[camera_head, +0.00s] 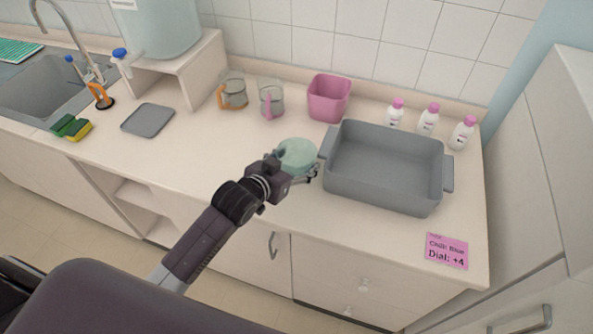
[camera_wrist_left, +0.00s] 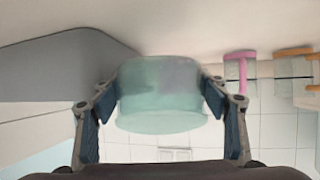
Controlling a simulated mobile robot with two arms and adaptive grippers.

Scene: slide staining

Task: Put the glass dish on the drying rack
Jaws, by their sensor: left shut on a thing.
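The pale green glass dish (camera_head: 297,155) is at my left gripper (camera_head: 291,179), over the counter just left of the large grey basin. In the left wrist view the dish (camera_wrist_left: 162,95) sits between both fingers of the gripper (camera_wrist_left: 160,108), which is shut on it. Whether the dish touches the counter is hard to tell. A green striped, slatted-looking item (camera_head: 17,50) lies at the far left beyond the sink; I cannot tell for sure whether it is the drying rack. My right gripper is not in view.
The grey basin (camera_head: 383,193) stands right of the dish. Two handled glass jugs (camera_head: 233,92) and a pink tub (camera_head: 329,97) stand behind. White bottles (camera_head: 427,120) line the back right. A grey mat (camera_head: 148,120), sponges (camera_head: 72,127) and the sink (camera_head: 40,95) are left. The front-left counter is clear.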

